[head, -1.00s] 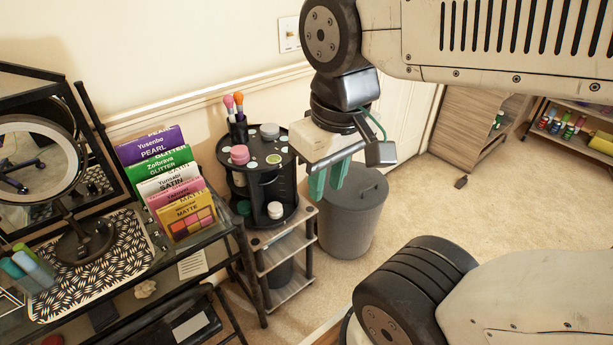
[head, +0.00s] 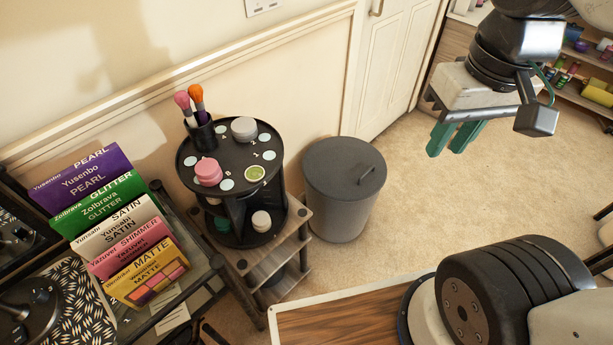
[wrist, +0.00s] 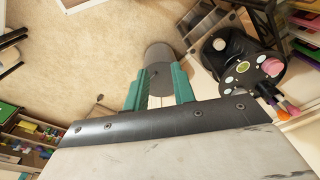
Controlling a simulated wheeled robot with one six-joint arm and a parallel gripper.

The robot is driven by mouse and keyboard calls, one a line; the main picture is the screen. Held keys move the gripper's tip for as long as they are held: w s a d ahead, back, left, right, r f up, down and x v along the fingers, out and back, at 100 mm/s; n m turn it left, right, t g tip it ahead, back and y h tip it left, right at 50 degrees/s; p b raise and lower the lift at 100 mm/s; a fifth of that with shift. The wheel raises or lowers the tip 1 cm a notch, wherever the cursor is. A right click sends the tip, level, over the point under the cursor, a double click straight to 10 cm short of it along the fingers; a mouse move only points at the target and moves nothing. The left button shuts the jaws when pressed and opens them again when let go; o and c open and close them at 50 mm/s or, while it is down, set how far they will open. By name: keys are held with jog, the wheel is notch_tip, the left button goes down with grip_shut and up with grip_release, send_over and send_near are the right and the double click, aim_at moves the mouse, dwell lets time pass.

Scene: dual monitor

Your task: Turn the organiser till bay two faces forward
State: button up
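The organiser (head: 232,190) is a black round two-level carousel on a small wooden shelf stand. Its top bears pale discs with small numbers, one green-ringed disc, a pink jar (head: 208,172), a white-grey jar (head: 244,128) and a cup of brushes (head: 203,135). Jars also stand in the lower bays, parted by dark dividers. I cannot tell for sure which bay faces forward. In the wrist view the organiser (wrist: 240,52) is at the upper right. My gripper (head: 450,146), with green fingers, is open and empty, well right of the organiser and apart from it.
A grey lidded bin (head: 340,200) stands just right of the organiser. Palette boxes (head: 120,225) stand on the dark table at left. The wall is close behind. Carpet (head: 420,185) is open right of the bin. Shelves (head: 575,75) stand at the far right.

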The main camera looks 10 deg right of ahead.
jog(key=w+a+f+m+g+y, duration=0.2)
jog(key=w+a+f+y, duration=0.25)
jog(key=w, duration=0.25)
jog(key=w+a+f+m+g+y, duration=0.3)
jog(key=w+f, duration=0.3)
jog(key=w, duration=0.1)
jog(key=w+a+f+m+g+y, duration=0.2)
jog(key=w+a+f+y, duration=0.1)
jog(key=w+f, duration=0.3)
jog(key=w+a+f+m+t+y, duration=0.1)
jog(key=w+f+m+t+y, duration=0.15)
jog(key=f, duration=0.65)
jog(key=w+a+f+m+t+y, duration=0.1)
jog(key=w+f+m+y, duration=0.2)
jog(key=f, duration=0.6)
jog(key=w+a+f+m+t+y, duration=0.1)
jog(key=w+f+m+t+y, duration=0.1)
jog(key=f+m, duration=0.45)
jog(key=shift+n+g, duration=0.25)
jog(key=shift+n, duration=0.65)
jog(key=a, duration=0.2)
jog(key=a+f, duration=0.1)
jog(key=a, duration=0.4)
jog(key=shift+s+a+f, duration=0.1)
jog(key=shift+a+f, duration=0.05)
jog(key=shift+f, duration=0.25)
grip_shut()
